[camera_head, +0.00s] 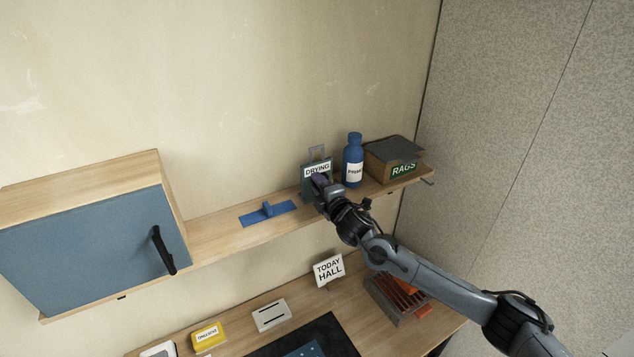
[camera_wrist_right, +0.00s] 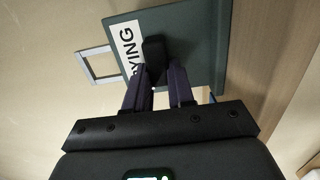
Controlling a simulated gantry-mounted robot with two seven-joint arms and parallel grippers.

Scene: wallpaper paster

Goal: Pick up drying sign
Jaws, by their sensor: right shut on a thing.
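The drying sign (camera_head: 308,186) is a dark green board with a white label reading "DRYING" and a grey loop handle on top. It stands on the wooden shelf, between a blue smoothing tool and a blue bottle. My right gripper (camera_head: 320,182) is at the front of the sign. In the right wrist view the sign (camera_wrist_right: 200,30) fills the upper middle, and the fingers of my right gripper (camera_wrist_right: 154,75) are shut on a dark piece at its face. The fingers cover part of the label. My left gripper is not in view.
The blue bottle (camera_head: 353,160) stands close to the right of the sign, with the rags box (camera_head: 388,163) beyond it. The blue smoothing tool (camera_head: 268,214) lies left on the shelf (camera_head: 215,232). A blue-doored cabinet (camera_head: 85,245) is further left. Below is a "TODAY HALL" card (camera_head: 328,270).

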